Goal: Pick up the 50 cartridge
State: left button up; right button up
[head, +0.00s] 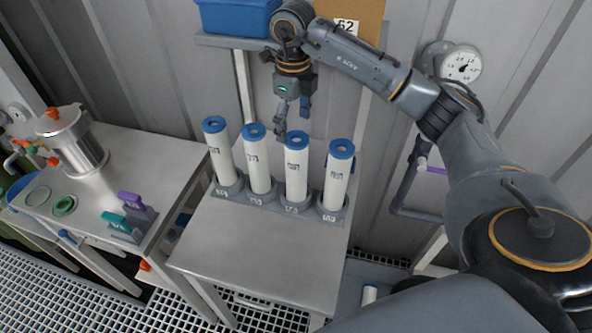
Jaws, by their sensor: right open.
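Several white cartridges with blue ring caps stand upright in a row in a grey holder (240,194) on the steel table. They are the far left one (221,156), the second (257,163), the third (296,171) and the far right one (337,178). Their labels and the holder's numbers are too small to read surely, so I cannot tell which is the 50 cartridge. My right gripper (292,121) is open and empty, pointing down. In the picture it is just above and behind the second and third caps; it appears apart from them. My left gripper is not in view.
The steel table's front (262,258) is clear. A left bench holds a steel vessel (76,143), green rings (64,206) and teal and purple-handled items. A blue bin (236,18) sits on a shelf above. A gauge (461,65) is on the wall behind my right arm.

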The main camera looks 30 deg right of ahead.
aim_at(297, 138)
jog(key=shift+f, duration=0.75)
jog(key=f+p, duration=0.2)
jog(key=f, duration=0.1)
jog(key=f+p, duration=0.1)
jog(key=shift+s+d+f, duration=0.25)
jog(key=shift+d+f, duration=0.05)
jog(key=shift+f, duration=0.4)
grip_shut()
